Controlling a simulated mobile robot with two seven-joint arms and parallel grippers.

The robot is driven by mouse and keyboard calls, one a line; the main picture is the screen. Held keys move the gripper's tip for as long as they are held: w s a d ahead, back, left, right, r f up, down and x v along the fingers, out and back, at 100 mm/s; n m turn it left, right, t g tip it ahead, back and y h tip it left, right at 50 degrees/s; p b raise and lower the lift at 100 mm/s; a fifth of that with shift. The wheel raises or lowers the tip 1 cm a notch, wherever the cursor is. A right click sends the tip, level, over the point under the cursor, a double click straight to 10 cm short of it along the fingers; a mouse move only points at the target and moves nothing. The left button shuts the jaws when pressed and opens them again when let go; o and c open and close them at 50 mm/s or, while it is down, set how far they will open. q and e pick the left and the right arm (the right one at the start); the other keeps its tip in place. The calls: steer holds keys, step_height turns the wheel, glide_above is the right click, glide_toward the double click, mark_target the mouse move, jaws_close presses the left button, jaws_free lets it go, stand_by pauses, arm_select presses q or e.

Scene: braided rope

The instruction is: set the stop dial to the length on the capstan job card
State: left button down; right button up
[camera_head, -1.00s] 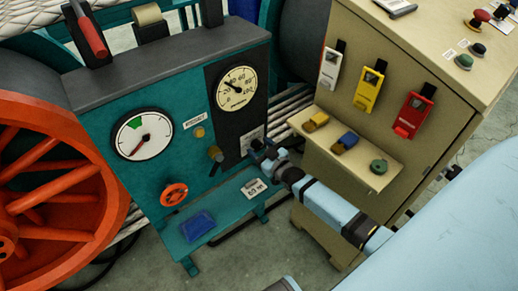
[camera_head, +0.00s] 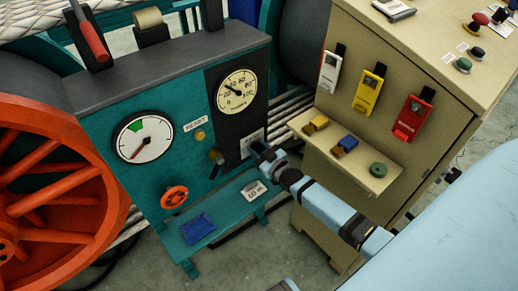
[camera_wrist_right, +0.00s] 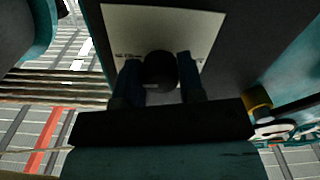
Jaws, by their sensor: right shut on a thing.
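The scaled dial (camera_head: 242,101), cream-faced with numbers up to 100, sits on the dark strip of the teal panel. Its needle points up and left, near the 40. My right gripper (camera_head: 262,152) is below it at a small white plate. In the right wrist view, my right gripper (camera_wrist_right: 157,82) is shut on a round dark knob (camera_wrist_right: 159,70) in front of that white plate (camera_wrist_right: 190,28). The job card (camera_head: 255,191) lies on the teal shelf under the gripper; its print is too small to read surely. My left gripper is out of view.
A blue tray (camera_head: 198,227) lies on the shelf. A beige cabinet (camera_head: 385,85) with tags stands close on the right.

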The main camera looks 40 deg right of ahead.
steer(key=shift+r+n+p, duration=0.1)
steer(key=shift+n+p, duration=0.35)
steer(key=shift+n, duration=0.15)
steer(key=n+p, duration=0.2)
steer(key=n, duration=0.5)
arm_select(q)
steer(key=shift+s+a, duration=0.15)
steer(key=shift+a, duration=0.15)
arm_select(e)
steer(key=shift+n, duration=1.4)
steer(key=o, duration=0.9)
arm_select(q)
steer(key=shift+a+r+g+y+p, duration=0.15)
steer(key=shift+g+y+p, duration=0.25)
steer(key=shift+p, duration=0.7)
arm_select(e)
steer(key=s, duration=0.9)
steer(key=s+d, duration=0.1)
steer(key=s, duration=0.3)
steer(key=shift+s+d, duration=0.1)
steer(key=shift+s, duration=0.3)
